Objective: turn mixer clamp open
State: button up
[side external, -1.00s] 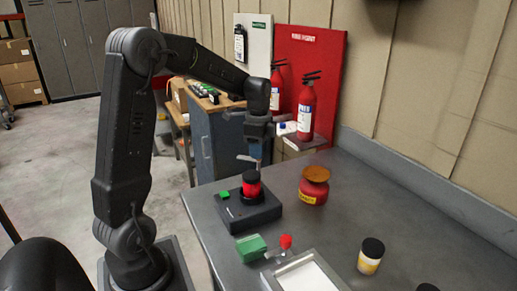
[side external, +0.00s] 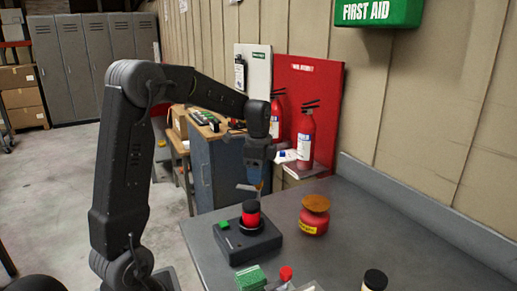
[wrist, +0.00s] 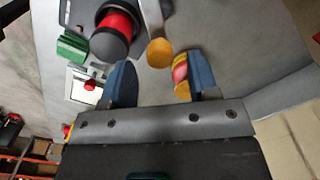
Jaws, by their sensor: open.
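The mixer (side external: 246,243) is a dark box on the bench, with a red jar with a black top (side external: 251,213) upright on it and a green block at its left corner. The jar also shows at the upper left of the wrist view (wrist: 115,28). Beside it in the wrist view is a grey metal lever with a tan rounded end (wrist: 160,52), which looks like the clamp handle. My gripper (side external: 257,183) is just above the mixer. Its blue fingers are open and empty in the wrist view (wrist: 160,82), with the tan end apart from them, just ahead of the gap.
A red pot with an orange lid (side external: 315,221) stands right of the mixer. In front are a green block (side external: 250,278), a red-topped item (side external: 286,273) and a black-capped jar (side external: 375,279). The bench right of the pot is clear, up to the wall.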

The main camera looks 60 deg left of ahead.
notch_tip(320, 180, up, 12)
dwell(0.3)
dwell(0.3)
